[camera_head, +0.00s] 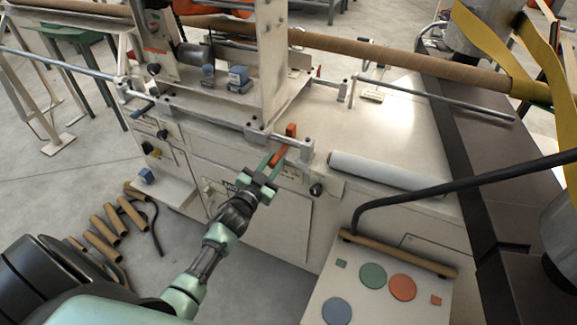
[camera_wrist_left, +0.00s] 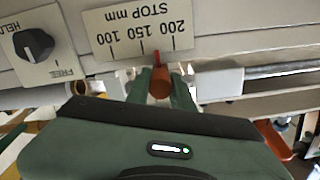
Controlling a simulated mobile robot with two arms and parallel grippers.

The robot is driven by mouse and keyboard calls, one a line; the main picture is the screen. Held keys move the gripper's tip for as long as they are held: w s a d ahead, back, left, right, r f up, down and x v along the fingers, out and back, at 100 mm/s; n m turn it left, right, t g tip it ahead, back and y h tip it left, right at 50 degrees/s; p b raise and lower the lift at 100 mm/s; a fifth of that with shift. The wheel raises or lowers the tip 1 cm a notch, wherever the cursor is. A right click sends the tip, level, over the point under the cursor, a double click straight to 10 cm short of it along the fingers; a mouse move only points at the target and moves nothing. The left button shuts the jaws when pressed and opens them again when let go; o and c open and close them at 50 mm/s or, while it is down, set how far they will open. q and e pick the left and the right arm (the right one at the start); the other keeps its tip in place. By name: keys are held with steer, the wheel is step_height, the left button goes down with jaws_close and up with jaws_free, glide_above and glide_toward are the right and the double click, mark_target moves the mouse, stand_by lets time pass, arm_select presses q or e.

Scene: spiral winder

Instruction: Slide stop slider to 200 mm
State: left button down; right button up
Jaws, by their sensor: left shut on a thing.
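The stop slider's red-orange knob (camera_wrist_left: 160,82) sits between the green fingers of my left gripper (camera_wrist_left: 160,90) in the left wrist view. Its red pointer (camera_wrist_left: 157,58) lies between the 150 and 200 marks of the STOP mm scale (camera_wrist_left: 142,32), which appears upside down. In the head view the orange knob (camera_head: 278,157) is on the front of the winder, and my left gripper (camera_head: 265,168) reaches it from below and is shut on it. My right gripper is not in view.
A black selector knob (camera_wrist_left: 33,44) is left of the scale in the wrist view. In the head view a white roll (camera_head: 385,172) lies right of the slider. A black bent bar (camera_head: 450,190) crosses the right side. Cardboard tubes (camera_head: 103,229) lie at lower left.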

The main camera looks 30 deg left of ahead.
arm_select(q)
steer(key=a, duration=0.2)
steer(key=shift+s+a, duration=0.1)
steer(key=shift+a, duration=0.25)
steer(key=c, duration=1.2)
jaws_free()
steer(key=shift+a, duration=0.2)
steer(key=shift+c, duration=0.2)
steer(key=shift+s+d, duration=0.15)
steer(key=s, duration=0.7)
steer(key=shift+s, duration=0.3)
steer(key=shift+d, duration=0.1)
